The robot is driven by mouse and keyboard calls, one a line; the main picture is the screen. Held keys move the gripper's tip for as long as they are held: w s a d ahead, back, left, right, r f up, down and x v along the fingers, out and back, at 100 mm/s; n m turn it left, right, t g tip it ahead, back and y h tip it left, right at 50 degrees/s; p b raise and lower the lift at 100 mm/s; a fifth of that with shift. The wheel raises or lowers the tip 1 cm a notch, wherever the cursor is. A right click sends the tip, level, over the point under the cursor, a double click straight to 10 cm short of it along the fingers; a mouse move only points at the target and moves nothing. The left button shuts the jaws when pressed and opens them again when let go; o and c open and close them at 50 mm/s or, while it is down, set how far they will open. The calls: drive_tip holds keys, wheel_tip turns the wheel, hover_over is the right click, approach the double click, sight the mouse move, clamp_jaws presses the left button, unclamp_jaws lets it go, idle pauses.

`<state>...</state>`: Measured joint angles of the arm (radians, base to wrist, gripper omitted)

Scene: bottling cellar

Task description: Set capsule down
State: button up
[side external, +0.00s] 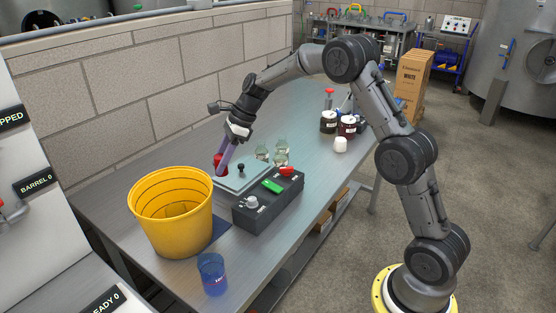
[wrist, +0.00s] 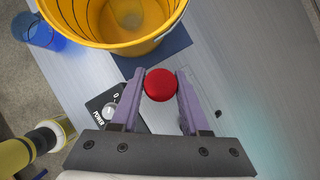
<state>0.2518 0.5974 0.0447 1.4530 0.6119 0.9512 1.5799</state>
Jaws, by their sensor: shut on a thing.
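A red capsule (wrist: 160,85) is held between the two purple fingers of my gripper (wrist: 158,90) in the wrist view. In the side view the red capsule (side external: 218,164) shows at the fingertips of my gripper (side external: 222,160), behind the yellow bucket and by the left end of a pale flat plate (side external: 243,177). My gripper is shut on the capsule. I cannot tell whether the capsule's underside touches anything.
A yellow bucket (side external: 172,205) stands on a blue mat (side external: 218,232) close to my gripper. A dark control box (side external: 268,203) with a green button is in front. A blue cup (side external: 212,274) stands near the front edge. Glass jars (side external: 281,152) stand behind the plate.

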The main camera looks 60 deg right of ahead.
drive_tip(key=s+d+m, duration=0.1)
drive_tip(key=d, duration=0.2)
drive_tip(key=s+d+m+t+h, duration=0.1)
drive_tip(key=s+d+m, duration=0.1)
drive_tip(key=d, duration=0.2)
drive_tip(key=s+d+m+h, duration=0.1)
drive_tip(key=d+m, duration=0.1)
drive_tip(key=d, duration=0.2)
drive_tip(key=shift+s+r+t, duration=0.15)
drive_tip(key=shift+r+t, duration=0.05)
drive_tip(key=shift+t, duration=0.1)
drive_tip(key=s+d+m+h, duration=0.5)
drive_tip(key=s+d+m, duration=0.6)
drive_tip(key=s+d, duration=0.65)
drive_tip(key=w+d+f, duration=0.9)
drive_tip(key=shift+w+d+f, duration=0.15)
drive_tip(key=shift+w+d, duration=0.05)
drive_tip(key=shift+d, duration=0.1)
drive_tip(key=shift+w+d+f, duration=0.1)
drive_tip(key=shift+w+f, duration=0.05)
drive_tip(key=shift+f, duration=0.1)
drive_tip(key=shift+w+d+f, duration=0.1)
drive_tip(key=shift+f, duration=1.55)
drive_tip(key=shift+f, duration=0.15)
